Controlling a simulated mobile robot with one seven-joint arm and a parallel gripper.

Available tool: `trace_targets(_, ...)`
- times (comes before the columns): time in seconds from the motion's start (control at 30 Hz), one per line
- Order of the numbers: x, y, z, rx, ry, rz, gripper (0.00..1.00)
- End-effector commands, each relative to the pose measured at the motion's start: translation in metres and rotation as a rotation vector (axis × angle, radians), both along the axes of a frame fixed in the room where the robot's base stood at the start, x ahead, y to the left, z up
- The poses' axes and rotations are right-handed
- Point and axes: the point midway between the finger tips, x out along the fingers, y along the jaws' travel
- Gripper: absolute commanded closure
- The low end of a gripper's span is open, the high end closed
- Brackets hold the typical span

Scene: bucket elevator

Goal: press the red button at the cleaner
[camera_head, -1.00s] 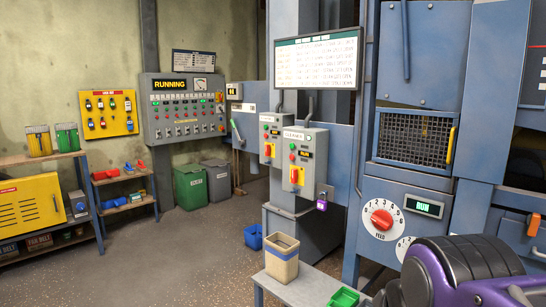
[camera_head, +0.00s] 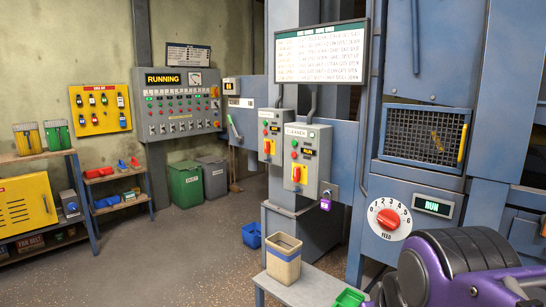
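The cleaner's control box (camera_head: 306,163) is grey, with a label that reads CLEANER at its top. It is mounted near the centre of the head view. A yellow plate with a red switch (camera_head: 299,174) is lower on the box. My purple and black arm shows at the bottom right, apart from the box. Its gripper fingers are not clearly visible.
A similar grey box (camera_head: 269,138) with its own buttons stands just left. A purple padlock (camera_head: 326,204) hangs at the cleaner box's right. A bench (camera_head: 308,289) with a beige bin (camera_head: 283,260) is in front below. The floor at left centre is clear.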

Motion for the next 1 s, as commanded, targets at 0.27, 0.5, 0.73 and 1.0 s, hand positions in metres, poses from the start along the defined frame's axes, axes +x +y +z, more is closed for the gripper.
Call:
trace_targets(0.27, 0.0, 0.0, -0.0001, 0.0, 0.0, 0.0, 1.0)
trace_targets(0.5, 0.0, 0.0, -0.0001, 0.0, 0.0, 0.0, 1.0)
trace_targets(0.73, 0.0, 0.0, -0.0001, 0.0, 0.0, 0.0, 1.0)
trace_targets(1.0, 0.0, 0.0, 0.0, 0.0, 0.0, 0.0, 1.0)
